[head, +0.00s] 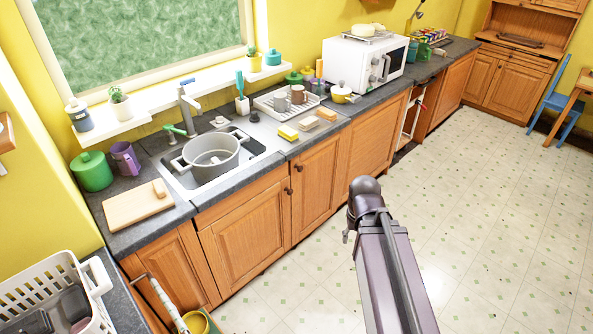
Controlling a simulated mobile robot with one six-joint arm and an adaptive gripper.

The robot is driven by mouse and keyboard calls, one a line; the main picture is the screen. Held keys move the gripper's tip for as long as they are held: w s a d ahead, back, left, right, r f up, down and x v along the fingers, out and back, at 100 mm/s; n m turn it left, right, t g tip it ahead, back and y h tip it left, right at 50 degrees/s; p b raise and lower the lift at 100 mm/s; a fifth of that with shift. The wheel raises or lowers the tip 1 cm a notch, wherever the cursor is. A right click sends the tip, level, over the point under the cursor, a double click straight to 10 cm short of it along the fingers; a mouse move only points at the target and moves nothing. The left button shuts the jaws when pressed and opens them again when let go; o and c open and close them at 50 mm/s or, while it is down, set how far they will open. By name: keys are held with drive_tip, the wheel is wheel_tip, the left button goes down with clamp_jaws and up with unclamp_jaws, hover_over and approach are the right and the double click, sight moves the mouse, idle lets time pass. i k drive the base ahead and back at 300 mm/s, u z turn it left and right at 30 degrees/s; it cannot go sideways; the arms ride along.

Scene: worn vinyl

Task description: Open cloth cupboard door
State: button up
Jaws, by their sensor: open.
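Wooden cupboard doors run under the grey counter; I cannot tell which is the cloth cupboard's. The door below the sink (248,232) and the door to its right (318,188) have dark knobs (287,191) near their shared edge. Both look shut. Another door (178,268) at the left and a panel (372,142) further right also look shut. A small dark part of my gripper (347,236) seems to show left of my arm, over the floor, apart from the doors. My arm hides the rest. It is open, and I see nothing held.
A pot (212,157) stands in the sink, with a cutting board (138,204) to the left. A white open-fronted gap (408,117) breaks the cupboard row. A yellow bin (200,322) stands at the bottom. A blue chair (556,104) is far right. The tiled floor is clear.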

sight(315, 173)
drive_tip(key=u, duration=0.2)
drive_tip(key=i, duration=1)
drive_tip(key=u, duration=0.05)
